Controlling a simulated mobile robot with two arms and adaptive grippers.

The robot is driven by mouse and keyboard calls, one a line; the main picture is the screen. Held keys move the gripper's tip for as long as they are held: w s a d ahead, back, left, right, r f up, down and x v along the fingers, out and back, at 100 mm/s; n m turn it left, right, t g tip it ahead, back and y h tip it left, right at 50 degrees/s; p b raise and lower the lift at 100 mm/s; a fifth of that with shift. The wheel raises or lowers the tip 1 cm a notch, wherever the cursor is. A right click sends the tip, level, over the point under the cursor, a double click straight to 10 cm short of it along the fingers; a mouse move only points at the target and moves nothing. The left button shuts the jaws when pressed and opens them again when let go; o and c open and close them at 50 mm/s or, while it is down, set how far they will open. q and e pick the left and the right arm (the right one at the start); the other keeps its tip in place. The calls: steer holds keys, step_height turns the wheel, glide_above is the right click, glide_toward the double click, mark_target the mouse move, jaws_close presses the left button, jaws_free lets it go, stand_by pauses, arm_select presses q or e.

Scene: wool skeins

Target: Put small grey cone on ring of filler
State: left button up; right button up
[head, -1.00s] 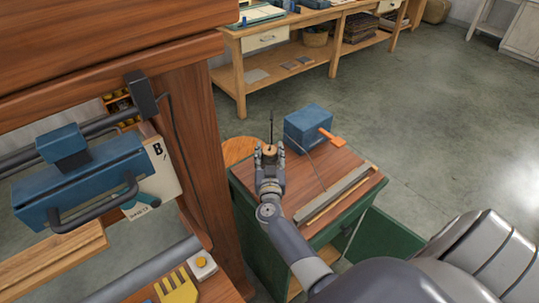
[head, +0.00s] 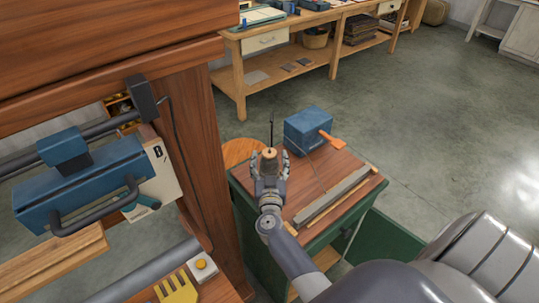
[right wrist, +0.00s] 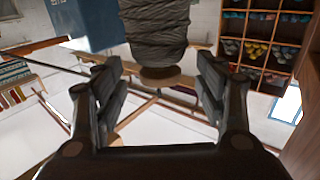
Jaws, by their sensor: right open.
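In the right wrist view, a grey, thread-wound body (right wrist: 156,25), which looks like the small grey cone, lies ahead of the open fingers. Its round wooden end (right wrist: 160,76) lies between the fingertips, with space on both sides. The filler appears to be the blue box (head: 308,129) with an orange lever (head: 332,139), right of the gripper. I cannot make out its ring. My left gripper is out of view.
The green cabinet (head: 285,257) has a wooden top with a long grey bar (head: 333,195) at its right. A thin dark rod (head: 271,130) stands behind my gripper. A large wooden frame (head: 205,140) stands close at the left. Open floor lies at the right.

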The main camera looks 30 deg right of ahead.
steer(key=v, duration=0.9)
steer(key=shift+s, duration=0.15)
